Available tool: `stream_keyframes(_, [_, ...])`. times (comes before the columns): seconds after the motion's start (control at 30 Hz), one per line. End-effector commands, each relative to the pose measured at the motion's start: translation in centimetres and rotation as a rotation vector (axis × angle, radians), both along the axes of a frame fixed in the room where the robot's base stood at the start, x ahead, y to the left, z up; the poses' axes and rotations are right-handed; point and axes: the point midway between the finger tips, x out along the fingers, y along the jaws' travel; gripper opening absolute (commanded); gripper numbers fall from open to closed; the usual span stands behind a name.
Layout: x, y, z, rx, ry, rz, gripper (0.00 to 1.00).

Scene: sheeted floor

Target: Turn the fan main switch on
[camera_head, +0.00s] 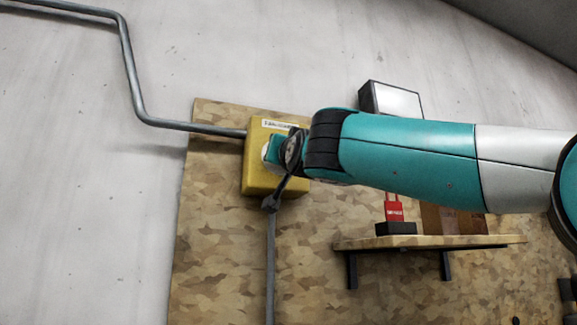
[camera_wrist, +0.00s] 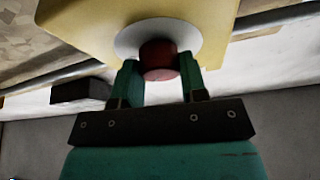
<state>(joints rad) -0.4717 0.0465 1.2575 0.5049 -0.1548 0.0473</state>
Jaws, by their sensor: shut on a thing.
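The fan main switch is a yellow box (camera_head: 257,181) on a wooden board, with a white label (camera_head: 280,125) along its top edge. In the wrist view the yellow box (camera_wrist: 90,25) carries a round pale plate (camera_wrist: 126,42) with a red knob (camera_wrist: 158,56) on it. My gripper (camera_wrist: 158,75) is shut on the red knob, one green finger at each side. In the head view my arm and wrist hide the knob and much of the box front. Whether the switch is on or off cannot be told.
A grey conduit (camera_head: 190,126) enters the box from the left, and another pipe (camera_head: 270,265) runs down below it. A wooden shelf (camera_head: 440,242) at the lower right holds a red padlock-like item (camera_head: 394,211). A grey box (camera_head: 392,100) is mounted above my arm.

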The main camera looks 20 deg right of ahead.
Motion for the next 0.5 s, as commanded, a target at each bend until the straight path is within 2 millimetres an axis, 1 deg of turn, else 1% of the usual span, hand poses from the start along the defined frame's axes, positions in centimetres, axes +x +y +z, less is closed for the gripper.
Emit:
stream_keyframes(0.2, [-0.01, 0.21, 0.06, 0.208, -0.004, 0.002, 0.16])
stream_keyframes(0.5, [-0.04, 0.26, 0.37, 0.473, -0.005, 0.002, 0.16])
